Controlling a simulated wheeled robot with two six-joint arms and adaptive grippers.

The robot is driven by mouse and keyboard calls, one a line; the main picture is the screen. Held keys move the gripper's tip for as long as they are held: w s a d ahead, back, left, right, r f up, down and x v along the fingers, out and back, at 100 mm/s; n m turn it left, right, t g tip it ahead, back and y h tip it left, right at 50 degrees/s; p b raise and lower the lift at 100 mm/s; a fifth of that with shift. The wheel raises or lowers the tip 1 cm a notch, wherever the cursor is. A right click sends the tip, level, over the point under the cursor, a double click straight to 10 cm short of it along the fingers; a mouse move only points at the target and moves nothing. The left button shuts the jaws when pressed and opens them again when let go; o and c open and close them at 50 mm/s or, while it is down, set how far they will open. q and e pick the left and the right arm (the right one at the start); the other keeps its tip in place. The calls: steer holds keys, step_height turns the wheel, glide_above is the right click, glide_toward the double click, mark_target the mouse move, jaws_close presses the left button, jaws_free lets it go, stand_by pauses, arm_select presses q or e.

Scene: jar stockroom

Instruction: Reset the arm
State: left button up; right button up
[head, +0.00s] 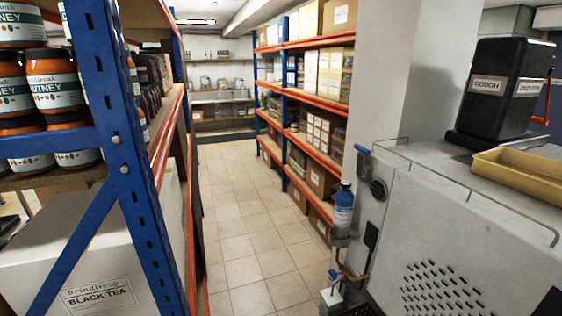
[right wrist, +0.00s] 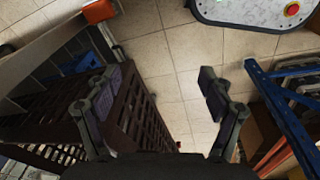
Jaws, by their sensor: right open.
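My right gripper (right wrist: 160,92) shows in the right wrist view. Its two dark fingers are wide apart with nothing between them, above the tiled floor (right wrist: 165,50). The left finger overlaps a dark brown slatted crate or rack in the picture; I cannot tell the distance between them. Neither arm shows in the head view, and my left gripper is in no view.
In the head view, a blue-and-orange shelf (head: 117,140) with jars stands close at left. A grey machine (head: 440,235) with a yellow tray (head: 525,175) is at right. A clear tiled aisle (head: 240,215) runs between them. The dark slatted crate (right wrist: 140,115) is near my right gripper.

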steer(key=s+d+f+b, duration=0.2)
steer(key=s+f, duration=0.1)
steer(key=s, duration=0.4)
step_height(320, 180, down, 6)
steer(key=b, duration=0.6)
steer(key=shift+w+a, duration=0.15)
steer(key=shift+w, duration=0.05)
steer(key=shift+f, duration=0.1)
